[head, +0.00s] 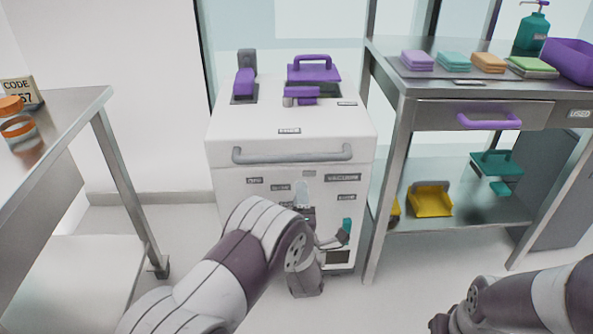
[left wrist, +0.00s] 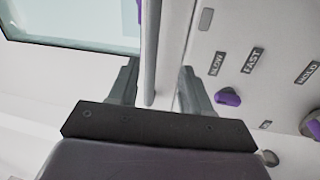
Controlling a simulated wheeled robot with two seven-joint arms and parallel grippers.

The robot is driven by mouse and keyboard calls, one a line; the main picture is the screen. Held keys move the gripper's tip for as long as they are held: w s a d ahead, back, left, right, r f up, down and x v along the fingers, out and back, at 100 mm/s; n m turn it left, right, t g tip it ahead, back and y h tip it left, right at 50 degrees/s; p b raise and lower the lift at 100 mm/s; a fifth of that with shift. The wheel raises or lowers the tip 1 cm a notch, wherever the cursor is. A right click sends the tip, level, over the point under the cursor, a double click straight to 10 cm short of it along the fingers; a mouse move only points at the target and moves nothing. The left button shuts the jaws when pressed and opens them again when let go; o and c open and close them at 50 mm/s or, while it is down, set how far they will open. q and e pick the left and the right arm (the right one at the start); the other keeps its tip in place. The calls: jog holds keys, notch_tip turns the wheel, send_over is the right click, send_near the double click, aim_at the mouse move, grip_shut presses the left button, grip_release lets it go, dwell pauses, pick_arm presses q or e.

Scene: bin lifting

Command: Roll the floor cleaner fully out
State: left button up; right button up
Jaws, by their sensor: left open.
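The floor cleaner (head: 290,125) is a white boxy machine with a grey bar handle (head: 293,154) across its upper front. It stands on the floor between a left table and a right shelf unit. My left arm reaches to its front, and the hand is largely hidden behind the arm in the head view. In the left wrist view my left gripper (left wrist: 158,80) is open, with one finger on each side of the grey handle bar (left wrist: 150,50). I cannot tell whether the fingers touch it. My right arm shows at the lower right; its gripper is out of view.
A metal table (head: 78,105) with orange-ringed jars stands at left. A steel shelf unit (head: 430,88) stands close at right, with coloured cloths on top and a yellow dustpan (head: 430,200) below. Behind the cleaner is a glass pane. Some floor in front is clear.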

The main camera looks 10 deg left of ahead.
aim_at(297, 160)
pick_arm(q)
jog(key=shift+n, duration=0.6)
jog(key=b+x, duration=0.1)
jog(key=x, duration=0.3)
jog(key=b+x, duration=0.1)
jog(key=x, duration=0.3)
jog(key=r+b+x, duration=0.1)
jog(key=x, duration=0.3)
jog(key=shift+s+a+r, duration=0.1)
jog(key=shift+s, duration=0.05)
jog(key=shift+w+a+r, duration=0.1)
jog(key=shift+w+r, duration=0.05)
jog(key=shift+w, duration=0.2)
grip_shut()
